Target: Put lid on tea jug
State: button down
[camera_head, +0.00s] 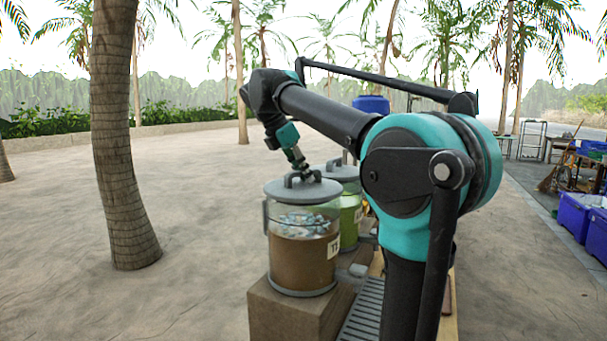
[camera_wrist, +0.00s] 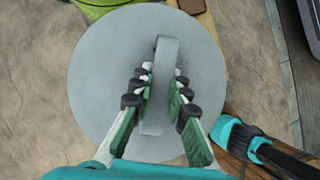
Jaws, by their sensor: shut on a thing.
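The tea jug (camera_head: 303,255) is a clear jug of brown liquid with ice on top and a partly hidden label starting with T. It stands upright on a wooden block. The round grey lid (camera_head: 302,192) lies level over the jug's top. Lid and rim appear to meet, but I cannot tell whether a small gap is left. My gripper (camera_head: 308,178) is shut on the lid's upright handle. In the wrist view my gripper (camera_wrist: 160,92) has a finger on each side of the handle, and the lid (camera_wrist: 95,85) hides the jug below.
A second jug (camera_head: 349,215) with green liquid and its own grey lid (camera_head: 338,172) stands just behind. A slatted metal tray (camera_head: 362,312) lies to the right. A palm trunk (camera_head: 124,150) rises at left. Blue crates (camera_head: 575,214) stand far right. The paved ground is open.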

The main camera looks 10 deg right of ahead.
jog(key=shift+f, duration=0.35)
jog(key=c, duration=0.9)
grip_release()
jog(key=shift+r, duration=3.5)
